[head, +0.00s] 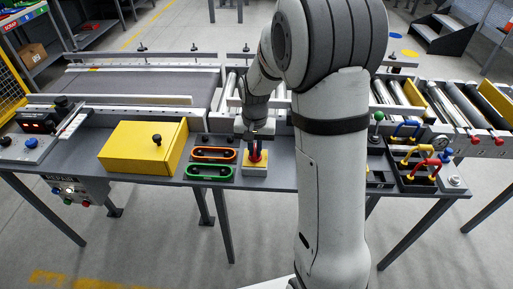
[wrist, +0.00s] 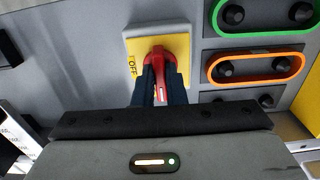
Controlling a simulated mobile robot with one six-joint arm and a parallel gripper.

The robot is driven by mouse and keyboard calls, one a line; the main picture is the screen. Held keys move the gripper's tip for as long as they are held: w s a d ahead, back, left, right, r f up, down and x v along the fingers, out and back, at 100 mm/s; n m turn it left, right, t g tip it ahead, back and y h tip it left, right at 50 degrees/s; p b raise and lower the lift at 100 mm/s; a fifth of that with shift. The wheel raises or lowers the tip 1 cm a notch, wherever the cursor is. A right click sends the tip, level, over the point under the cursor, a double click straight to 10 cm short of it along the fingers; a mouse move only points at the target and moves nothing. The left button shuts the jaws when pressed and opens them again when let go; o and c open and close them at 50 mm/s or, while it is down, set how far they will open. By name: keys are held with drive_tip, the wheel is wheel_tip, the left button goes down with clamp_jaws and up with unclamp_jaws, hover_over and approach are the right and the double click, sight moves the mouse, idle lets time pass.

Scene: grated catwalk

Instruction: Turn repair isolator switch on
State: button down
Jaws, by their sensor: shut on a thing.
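The repair isolator switch is a red rotary handle (wrist: 158,61) on a yellow plate (wrist: 180,42); the plate carries the word "OFF" at its left in the wrist view. In the head view the yellow base (head: 255,170) stands on the grey bench, right of the green and orange rings. My gripper (wrist: 160,85) is shut on the red handle, with a dark finger at each side of it. In the head view my gripper (head: 258,150) comes down onto the switch from above. The fingers hide part of the handle, and its exact angle is hard to tell.
An orange ring (head: 213,154) and a green ring (head: 209,171) lie left of the switch. A yellow box (head: 135,150) with a black knob stands further left. Red and yellow handles (head: 420,165) stand at the right. A conveyor (head: 140,88) runs behind the bench.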

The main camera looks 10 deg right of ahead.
sight(255, 149)
drive_tip(key=c, duration=1.5)
unclamp_jaws()
drive_tip(key=shift+w, duration=0.15)
drive_tip(key=shift+r+p, duration=0.5)
drive_tip(key=shift+r, duration=3.45)
drive_tip(key=shift+r, duration=0.15)
drive_tip(key=s+r+n+t+p, duration=0.1)
drive_tip(key=s+r+p, duration=0.2)
drive_tip(key=s, duration=0.4)
drive_tip(key=s+r+n+p, duration=0.1)
drive_tip(key=s+r+p, duration=0.2)
drive_tip(key=s+r, duration=0.3)
drive_tip(key=s+r+n+t+p, duration=0.1)
drive_tip(key=s+r+p, duration=0.1)
drive_tip(key=s+r, duration=0.3)
drive_tip(key=shift+s+d+n+t+p, duration=0.15)
drive_tip(key=shift+s+n+p, duration=0.05)
drive_tip(key=shift+s, duration=0.6)
drive_tip(key=shift+s+d+n+t+p, duration=0.15)
drive_tip(key=shift+s+n+p, duration=0.05)
drive_tip(key=shift+s, duration=0.6)
